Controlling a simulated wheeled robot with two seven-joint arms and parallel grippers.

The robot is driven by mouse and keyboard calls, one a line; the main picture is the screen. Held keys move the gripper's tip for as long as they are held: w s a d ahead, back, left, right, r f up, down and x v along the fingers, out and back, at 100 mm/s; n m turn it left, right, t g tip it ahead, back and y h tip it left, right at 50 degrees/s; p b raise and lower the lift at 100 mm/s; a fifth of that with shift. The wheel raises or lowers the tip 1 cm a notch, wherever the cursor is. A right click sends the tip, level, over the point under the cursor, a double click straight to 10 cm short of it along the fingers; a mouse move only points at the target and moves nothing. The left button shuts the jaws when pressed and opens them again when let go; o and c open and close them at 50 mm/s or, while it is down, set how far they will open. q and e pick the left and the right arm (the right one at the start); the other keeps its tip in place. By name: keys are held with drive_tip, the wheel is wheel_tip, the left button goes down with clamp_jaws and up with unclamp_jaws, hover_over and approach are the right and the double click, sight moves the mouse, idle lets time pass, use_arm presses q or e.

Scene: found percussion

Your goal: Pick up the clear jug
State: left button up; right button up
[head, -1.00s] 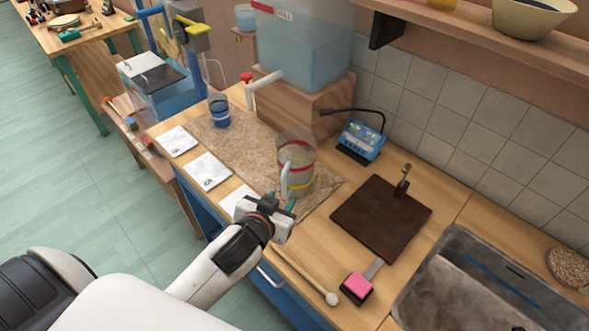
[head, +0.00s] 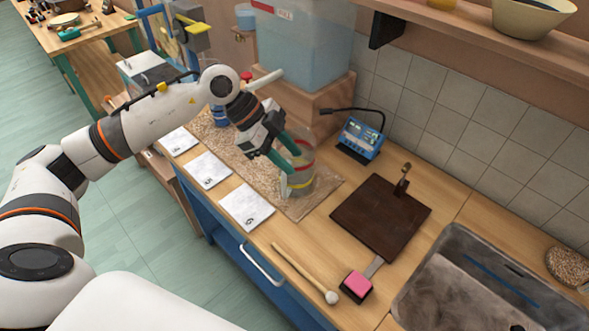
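The clear jug (head: 303,178), with red and yellow bands, stands upright on the speckled mat (head: 323,196) on the counter. Its pale handle (head: 284,187) faces the front left. My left gripper (head: 289,161) comes down from the upper left, beside the jug's upper handle side. Its two green fingers are apart, and they overlap the jug's upper part in the head view. Whether they touch the jug or straddle the handle, I cannot tell. My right gripper is not in view.
A blue-banded cup (head: 219,117) stands behind my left arm. White cards (head: 246,207) line the counter's front. A blue device (head: 360,138), a dark board (head: 381,217), a mallet (head: 306,274) and a sink (head: 470,285) lie to the right. A water tank (head: 305,45) stands behind.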

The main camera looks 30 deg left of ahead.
sight(282, 181)
use_arm(q)
drive_tip(key=a+n+y, duration=0.2)
drive_tip(key=a+y, duration=0.1)
drive_tip(key=a, duration=0.3)
drive_tip(key=x, duration=0.4)
drive_tip(key=p+x, duration=0.1)
drive_tip(key=x, duration=0.3)
drive_tip(key=p+x, duration=0.1)
drive_tip(key=x, duration=0.3)
drive_tip(key=shift+s+a+f, duration=0.1)
drive_tip(key=shift+s+a, duration=0.15)
drive_tip(key=shift+a, duration=0.1)
drive_tip(key=shift+c, duration=0.6)
clamp_jaws()
